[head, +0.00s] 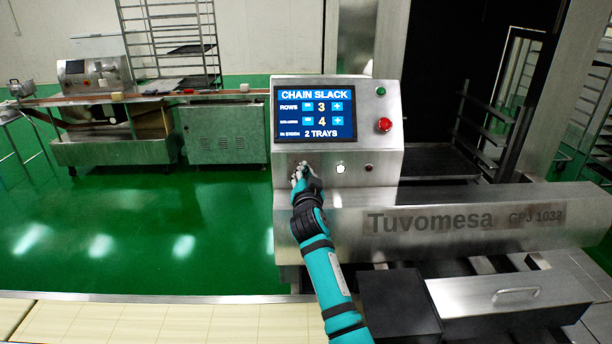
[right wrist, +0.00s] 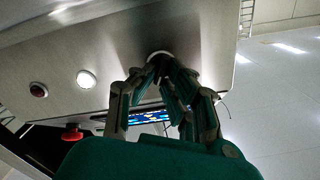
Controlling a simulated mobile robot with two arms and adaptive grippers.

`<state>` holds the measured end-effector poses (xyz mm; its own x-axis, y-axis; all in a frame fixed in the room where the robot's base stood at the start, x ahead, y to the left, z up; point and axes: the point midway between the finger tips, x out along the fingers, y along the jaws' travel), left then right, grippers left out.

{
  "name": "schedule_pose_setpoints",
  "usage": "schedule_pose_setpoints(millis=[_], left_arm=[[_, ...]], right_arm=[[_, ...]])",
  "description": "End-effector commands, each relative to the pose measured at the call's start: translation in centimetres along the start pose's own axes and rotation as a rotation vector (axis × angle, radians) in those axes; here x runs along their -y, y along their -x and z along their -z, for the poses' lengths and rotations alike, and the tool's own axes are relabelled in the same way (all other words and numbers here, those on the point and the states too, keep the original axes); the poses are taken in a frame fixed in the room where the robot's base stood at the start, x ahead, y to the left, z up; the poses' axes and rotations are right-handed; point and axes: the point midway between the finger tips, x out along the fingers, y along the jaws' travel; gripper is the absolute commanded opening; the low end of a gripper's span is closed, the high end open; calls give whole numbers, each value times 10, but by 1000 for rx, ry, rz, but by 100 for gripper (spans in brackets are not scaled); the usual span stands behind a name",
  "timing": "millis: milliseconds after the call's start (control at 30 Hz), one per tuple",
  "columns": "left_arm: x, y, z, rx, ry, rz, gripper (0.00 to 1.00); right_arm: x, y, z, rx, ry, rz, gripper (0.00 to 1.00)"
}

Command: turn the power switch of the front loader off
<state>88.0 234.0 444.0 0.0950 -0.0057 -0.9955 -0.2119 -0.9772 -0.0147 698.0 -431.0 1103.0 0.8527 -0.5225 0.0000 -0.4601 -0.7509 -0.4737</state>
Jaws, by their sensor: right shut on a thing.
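The front loader's control box (head: 392,152) stands on the steel machine body marked Tuvomesa. My right gripper (head: 301,172) is at the lower left of the box's front, below the screen. In the right wrist view its fingers (right wrist: 163,72) are closed together on the power switch, a small knob with a pale round rim (right wrist: 159,54) on the steel panel. The fingers hide most of the switch, so its turned position cannot be told. My left gripper is not in view.
Beside the switch are a white round button (head: 340,169) and a small dark red one (head: 369,168). Above are the lit screen (head: 315,114), a red mushroom button (head: 384,125) and a green button (head: 381,91). Green floor (head: 130,235) lies open to the left.

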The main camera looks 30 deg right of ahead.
Motion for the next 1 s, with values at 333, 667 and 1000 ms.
schedule_pose_setpoints(millis=[333,667,1000], left_arm=[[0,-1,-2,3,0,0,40],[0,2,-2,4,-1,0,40],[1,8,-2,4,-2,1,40]], right_arm=[[2,0,1,-2,331,0,0],[5,0,0,-1,645,0,0],[6,0,-1,-1,961,0,0]])
